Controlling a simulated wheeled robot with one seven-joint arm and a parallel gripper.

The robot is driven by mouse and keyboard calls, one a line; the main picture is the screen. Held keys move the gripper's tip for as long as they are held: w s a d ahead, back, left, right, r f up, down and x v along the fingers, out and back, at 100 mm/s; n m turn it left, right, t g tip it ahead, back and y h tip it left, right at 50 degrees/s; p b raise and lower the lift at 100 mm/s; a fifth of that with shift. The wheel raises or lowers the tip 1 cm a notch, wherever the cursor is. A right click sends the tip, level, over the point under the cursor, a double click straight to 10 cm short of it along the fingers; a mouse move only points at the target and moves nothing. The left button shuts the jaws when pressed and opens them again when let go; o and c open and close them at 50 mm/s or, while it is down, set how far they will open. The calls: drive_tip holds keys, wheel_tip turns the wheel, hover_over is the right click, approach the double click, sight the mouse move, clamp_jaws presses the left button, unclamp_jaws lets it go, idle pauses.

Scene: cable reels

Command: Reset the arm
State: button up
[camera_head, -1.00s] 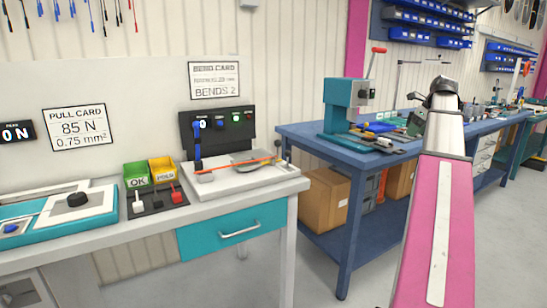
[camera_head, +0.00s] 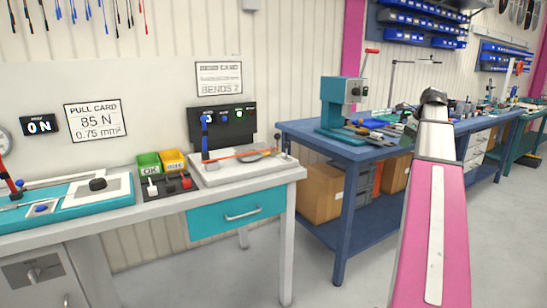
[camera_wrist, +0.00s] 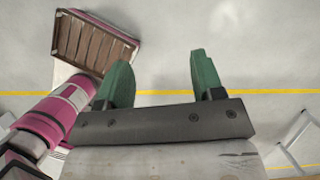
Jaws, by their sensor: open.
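My gripper shows in the wrist view (camera_wrist: 160,82), with its two green fingers spread apart and nothing between them. Below the fingers in that view is pale floor with a yellow line (camera_wrist: 270,92). In the head view my pink and silver arm rises at the right, in front of the blue workbench (camera_head: 345,150). The gripper's fingers cannot be made out in the head view.
A white bench (camera_head: 150,212) with a teal drawer (camera_head: 237,215) stands at the left. It bears a bend tester (camera_head: 228,130), a green bin (camera_head: 149,163), a yellow bin (camera_head: 173,160) and a teal-edged pull fixture (camera_head: 70,200). A teal press (camera_head: 342,105) stands on the blue workbench. Floor is clear between benches and arm.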

drive_tip(key=s+a+f+n+g, duration=0.1)
drive_tip(key=s+a+f+n, duration=0.1)
drive_tip(key=a+f+n, duration=0.85)
drive_tip(key=s+a+f+n+g, duration=0.1)
drive_tip(key=a+f+n, duration=0.2)
drive_tip(key=a+f, duration=0.9)
drive_tip(key=s+a+f+n, duration=0.3)
drive_tip(key=s+f+n, duration=0.1)
drive_tip(key=f, duration=0.3)
drive_tip(key=s+a+f+n+g+h, duration=0.1)
drive_tip(key=s+a+f+n, duration=0.2)
drive_tip(key=s+f+n, duration=0.2)
drive_tip(key=s+a+f+n+h, duration=0.1)
drive_tip(key=s+a+f+n, duration=0.3)
drive_tip(key=f, duration=0.7)
drive_tip(key=shift+s+n+g, duration=0.3)
drive_tip(key=shift+s+n, duration=0.25)
drive_tip(key=shift+n, duration=0.2)
